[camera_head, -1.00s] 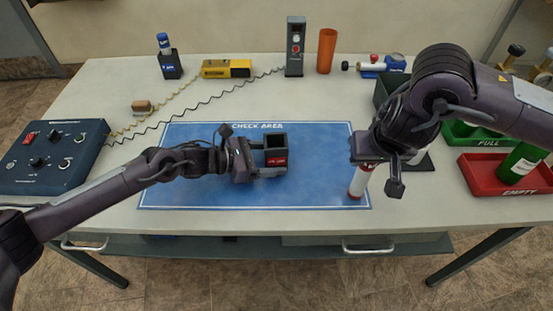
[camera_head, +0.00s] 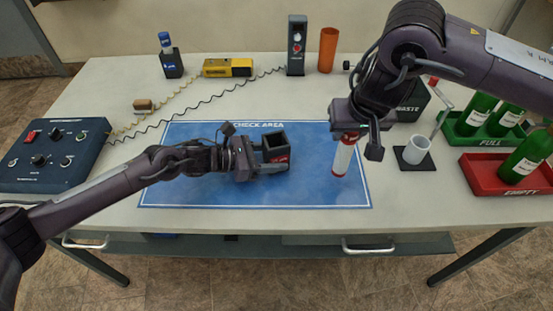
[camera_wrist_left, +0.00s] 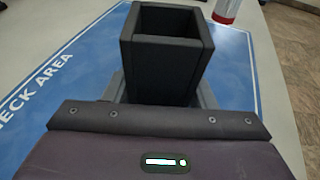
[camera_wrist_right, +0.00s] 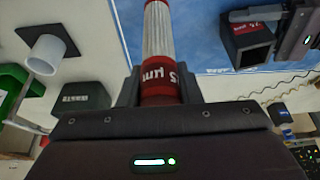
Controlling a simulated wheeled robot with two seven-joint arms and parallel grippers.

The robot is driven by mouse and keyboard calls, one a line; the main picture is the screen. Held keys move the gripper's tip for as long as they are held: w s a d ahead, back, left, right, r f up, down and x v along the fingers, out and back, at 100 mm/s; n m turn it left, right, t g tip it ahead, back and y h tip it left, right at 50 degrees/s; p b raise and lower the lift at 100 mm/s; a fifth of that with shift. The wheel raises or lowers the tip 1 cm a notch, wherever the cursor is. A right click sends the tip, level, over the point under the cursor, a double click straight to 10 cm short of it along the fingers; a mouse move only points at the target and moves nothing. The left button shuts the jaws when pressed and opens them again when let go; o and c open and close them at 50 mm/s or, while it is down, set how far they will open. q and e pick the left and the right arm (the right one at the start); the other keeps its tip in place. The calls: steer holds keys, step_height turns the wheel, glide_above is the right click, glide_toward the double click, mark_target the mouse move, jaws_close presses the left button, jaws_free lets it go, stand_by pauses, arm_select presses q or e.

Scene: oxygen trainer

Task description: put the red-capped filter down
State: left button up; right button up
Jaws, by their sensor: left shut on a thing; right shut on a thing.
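The red-capped filter (camera_head: 343,157) is a white cylinder with red ends, held upright by my right gripper (camera_head: 347,122) above the right part of the blue check area mat (camera_head: 220,195). In the right wrist view the filter (camera_wrist_right: 158,40) stands between the jaws, a red band with white lettering near them. My left gripper (camera_head: 250,160) is shut on a dark square open-topped holder (camera_head: 275,155) with a red label, on the mat. The holder (camera_wrist_left: 165,55) looks empty in the left wrist view. Whether the filter's lower end touches the mat is unclear.
A white cup (camera_head: 417,149) on a dark pad stands right of the mat, near a dark waste bin (camera_head: 408,103). Green (camera_head: 485,138) and red (camera_head: 485,174) bottle trays are at the far right. A control box (camera_head: 50,155) is at the left.

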arm_select(q)
steer(key=shift+w+a, duration=0.1)
arm_select(e)
steer(key=w+a+r, duration=0.5)
steer(key=a+r, duration=0.4)
step_height(320, 180, up, 6)
steer(key=f+n, duration=0.1)
glide_above(274, 133)
steer(key=s, duration=0.2)
steer(key=f, duration=1.7)
steer(key=shift+w+d, duration=0.1)
steer(key=shift+w, duration=0.1)
steer(key=o, duration=1)
